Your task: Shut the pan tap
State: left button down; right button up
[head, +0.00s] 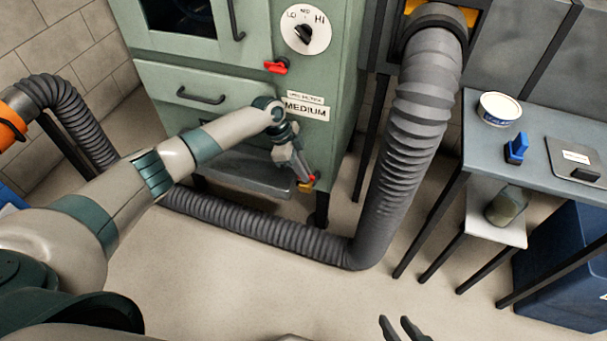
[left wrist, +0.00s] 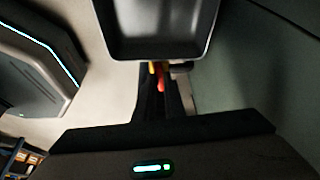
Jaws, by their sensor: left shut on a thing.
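The pan tap (head: 310,181), with red and yellow parts, is low at the right front of the green cabinet, by the end of the grey pan (head: 230,172). My left gripper (head: 303,180) reaches down to it and is shut on it, hiding much of it. In the left wrist view the tap's red and yellow parts (left wrist: 159,77) show between the dark fingers, just at the edge of the pan (left wrist: 155,48). The tap's exact angle cannot be told. My right gripper (head: 401,327) is at the bottom edge, fingers apart and empty.
The green cabinet (head: 235,85) carries a red handle (head: 276,67), a dial (head: 305,30) and a MEDIUM label (head: 306,109). A grey ribbed duct (head: 400,140) runs along the floor and up at right. A side table (head: 484,136) holds a tub and blue clip.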

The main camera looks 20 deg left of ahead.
jog(key=shift+w+a+r, duration=0.1)
jog(key=shift+a, duration=0.05)
pick_arm(q)
jog(key=c, duration=2.1)
grip_release()
jog(key=shift+r, duration=0.1)
